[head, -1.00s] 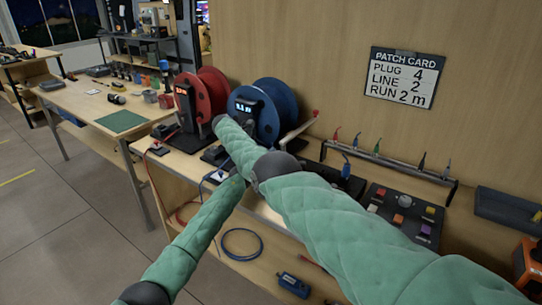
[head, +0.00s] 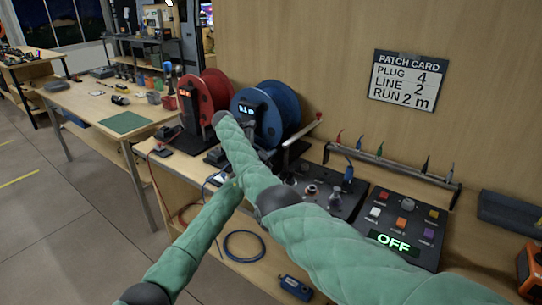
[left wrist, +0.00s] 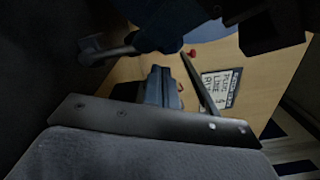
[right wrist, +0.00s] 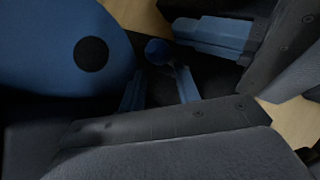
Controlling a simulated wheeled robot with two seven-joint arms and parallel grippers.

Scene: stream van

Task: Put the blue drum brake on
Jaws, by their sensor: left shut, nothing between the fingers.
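The blue drum (head: 285,108) stands at the back of the bench beside a red drum (head: 217,92). In the right wrist view the blue drum (right wrist: 40,45) with its black hub fills the left side. A blue ball knob (right wrist: 158,50) sits just beyond and between the fingertips of my right gripper (right wrist: 160,80), whose fingers are apart. My left gripper also shows there (right wrist: 215,35), to the right of the knob; in the left wrist view it is shut and empty (left wrist: 160,75). The head view mostly hides both grippers behind my arms. I cannot tell the brake's position.
A grey lever with a red knob (head: 318,117) is right of the blue drum. A control panel (head: 400,225) shows OFF. A plug rack (head: 395,170) lies along the wall below the patch card (head: 403,80). A blue cable coil (head: 243,245) lies on the lower shelf.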

